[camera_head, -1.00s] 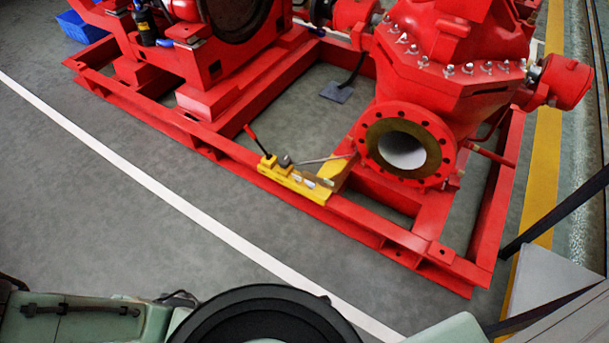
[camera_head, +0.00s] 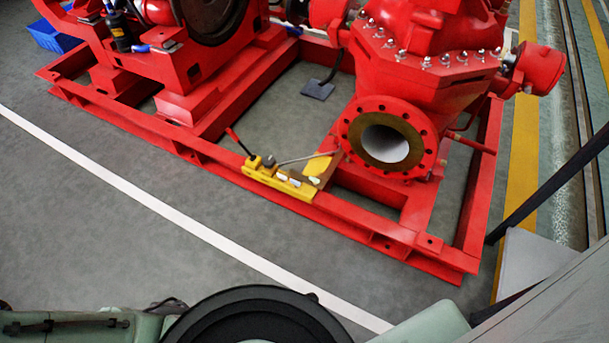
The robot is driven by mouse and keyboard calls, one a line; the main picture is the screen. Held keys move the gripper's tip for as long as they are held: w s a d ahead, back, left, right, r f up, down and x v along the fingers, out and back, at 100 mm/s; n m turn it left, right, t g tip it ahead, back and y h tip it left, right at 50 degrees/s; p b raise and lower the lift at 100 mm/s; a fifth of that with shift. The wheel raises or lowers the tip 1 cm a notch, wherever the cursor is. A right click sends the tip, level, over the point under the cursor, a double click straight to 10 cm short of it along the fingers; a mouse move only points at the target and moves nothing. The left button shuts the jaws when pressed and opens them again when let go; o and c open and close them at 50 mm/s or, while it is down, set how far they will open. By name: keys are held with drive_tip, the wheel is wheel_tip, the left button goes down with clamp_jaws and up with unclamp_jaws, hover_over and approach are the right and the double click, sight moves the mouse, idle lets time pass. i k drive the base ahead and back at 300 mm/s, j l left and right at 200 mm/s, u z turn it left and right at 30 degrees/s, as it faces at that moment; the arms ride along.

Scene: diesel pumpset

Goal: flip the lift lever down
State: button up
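A yellow lifting magnet or clamp-like device (camera_head: 281,183) sits on the front rail of the red pump frame, left of the round pump flange. A thin lever with a red grip (camera_head: 238,140) rises from its left end, tilted up and to the left. A grey rod (camera_head: 305,158) extends from its middle up to the right. I cannot tell for sure which of these is the lift lever. My gripper does not show; only pale green and black parts of my own body are along the bottom edge.
The red pump (camera_head: 420,90) and its flange (camera_head: 387,138) stand right of the yellow device. The red base frame (camera_head: 372,238) borders open grey floor (camera_head: 110,225) with a white line (camera_head: 190,222). A blue crate (camera_head: 50,36) is at the upper left.

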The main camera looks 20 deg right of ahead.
sight(230, 131)
drive_tip(key=i+l+u, duration=0.3)
drive_tip(key=i, duration=0.15)
drive_tip(key=i+l+u, duration=0.3)
drive_tip(key=i+l, duration=0.1)
